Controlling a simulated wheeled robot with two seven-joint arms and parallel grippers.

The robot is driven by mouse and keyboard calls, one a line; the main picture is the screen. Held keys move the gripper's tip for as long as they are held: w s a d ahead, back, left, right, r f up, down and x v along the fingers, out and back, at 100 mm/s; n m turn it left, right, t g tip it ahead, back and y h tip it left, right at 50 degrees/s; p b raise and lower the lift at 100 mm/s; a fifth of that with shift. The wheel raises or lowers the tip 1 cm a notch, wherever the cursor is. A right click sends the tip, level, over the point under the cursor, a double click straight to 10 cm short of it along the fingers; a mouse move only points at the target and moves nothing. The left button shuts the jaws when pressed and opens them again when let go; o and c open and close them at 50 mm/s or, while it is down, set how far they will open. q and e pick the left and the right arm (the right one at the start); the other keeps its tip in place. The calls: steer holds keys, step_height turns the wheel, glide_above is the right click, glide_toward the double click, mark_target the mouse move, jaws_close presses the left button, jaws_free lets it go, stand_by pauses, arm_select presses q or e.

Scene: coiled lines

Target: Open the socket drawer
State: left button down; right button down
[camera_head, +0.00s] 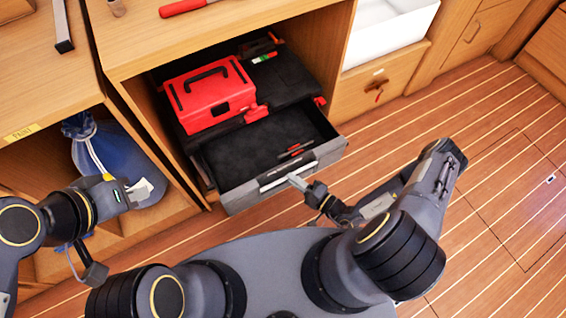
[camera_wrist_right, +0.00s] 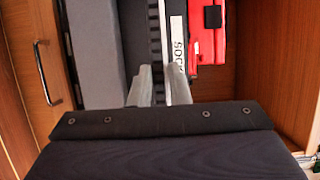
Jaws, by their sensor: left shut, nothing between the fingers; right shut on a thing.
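The socket drawer (camera_head: 250,150) is pulled out from the cabinet below the worktop. Its dark interior shows, with a few small tools (camera_head: 293,151) near the front right. Its grey front (camera_head: 325,156) carries a pale handle strip (camera_head: 275,182). My right gripper (camera_head: 297,180) is shut on the drawer handle. In the right wrist view the two fingers (camera_wrist_right: 160,88) close around a dark ridged bar, beside a white label (camera_wrist_right: 178,50) reading "SOC", partly hidden. My left gripper (camera_head: 141,190) is shut and empty, in front of the blue bag at the left.
A red toolbox (camera_head: 210,95) sits on a dark surface above and behind the drawer. A blue bag (camera_head: 105,155) is in the open left compartment. A small drawer with a key (camera_head: 377,85) is at the right. The plank floor (camera_head: 500,150) at right is clear.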

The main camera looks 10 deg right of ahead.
steer(key=shift+s+d+p, duration=0.15)
steer(key=shift+s+d, duration=0.1)
steer(key=shift+s, duration=0.5)
steer(key=shift+s+d+p, duration=0.1)
steer(key=shift+s+d, duration=0.15)
steer(key=shift+s, duration=0.45)
steer(key=shift+s+d+p, duration=0.15)
steer(key=shift+s+d, duration=0.1)
steer(key=shift+s, duration=0.5)
steer(key=c, duration=1.4)
jaws_free()
steer(key=shift+o, duration=0.2)
steer(key=v, duration=0.7)
steer(key=shift+s+d, duration=0.25)
steer(key=shift+s, duration=0.05)
